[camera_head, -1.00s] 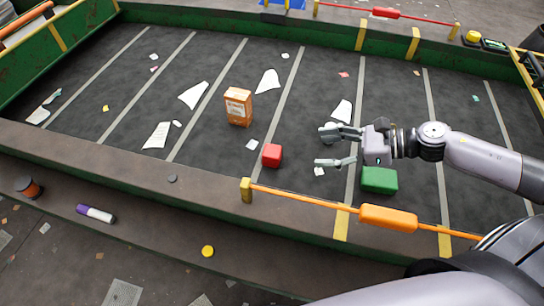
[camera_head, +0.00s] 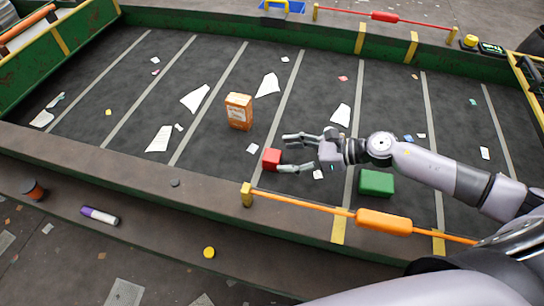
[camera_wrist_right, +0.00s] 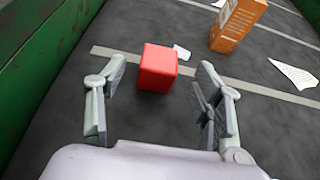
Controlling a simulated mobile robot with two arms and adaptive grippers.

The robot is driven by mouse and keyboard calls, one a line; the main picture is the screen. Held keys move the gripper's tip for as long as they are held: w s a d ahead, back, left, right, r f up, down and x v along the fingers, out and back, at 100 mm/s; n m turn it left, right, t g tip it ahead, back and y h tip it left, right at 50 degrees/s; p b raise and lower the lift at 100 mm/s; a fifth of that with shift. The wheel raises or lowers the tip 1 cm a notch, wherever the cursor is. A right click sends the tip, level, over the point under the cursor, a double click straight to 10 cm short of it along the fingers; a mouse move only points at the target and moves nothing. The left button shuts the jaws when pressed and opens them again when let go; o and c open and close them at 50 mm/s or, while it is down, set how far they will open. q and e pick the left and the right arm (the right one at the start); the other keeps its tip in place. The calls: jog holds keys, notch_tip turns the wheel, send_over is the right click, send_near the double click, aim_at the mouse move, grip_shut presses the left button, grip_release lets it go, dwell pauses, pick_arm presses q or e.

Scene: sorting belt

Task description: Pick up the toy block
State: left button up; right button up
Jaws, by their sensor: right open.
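The toy block seems to be the red cube (camera_head: 271,159) lying on the dark belt (camera_head: 330,75); it also shows in the right wrist view (camera_wrist_right: 158,68). My right gripper (camera_head: 281,152) is open, with its fingers pointing left at the red cube. In the right wrist view the gripper (camera_wrist_right: 160,90) has the cube ahead between the lines of its two fingers, nearer the left one, and nothing is held. A green block (camera_head: 376,183) lies on the belt below my right forearm. My left gripper is not in view.
An orange box (camera_head: 239,111) stands on the belt beyond the red cube. An orange pull bar (camera_head: 383,221) runs along the near edge. Paper scraps lie about the belt. A marker (camera_head: 100,215), a yellow disc (camera_head: 209,253) and a spool (camera_head: 33,189) are on the near ledge.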

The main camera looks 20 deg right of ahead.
aim_at(275, 155)
jog(key=p+x, duration=0.2)
jog(key=x, duration=0.2)
jog(key=shift+w+a+r, duration=0.1)
jog(key=shift+a, duration=0.05)
jog(key=shift+w+a+f, duration=0.1)
jog(key=shift+a+f, duration=0.05)
jog(key=shift+f, duration=0.05)
jog(key=shift+c, duration=0.2)
jog(key=c, duration=1.2)
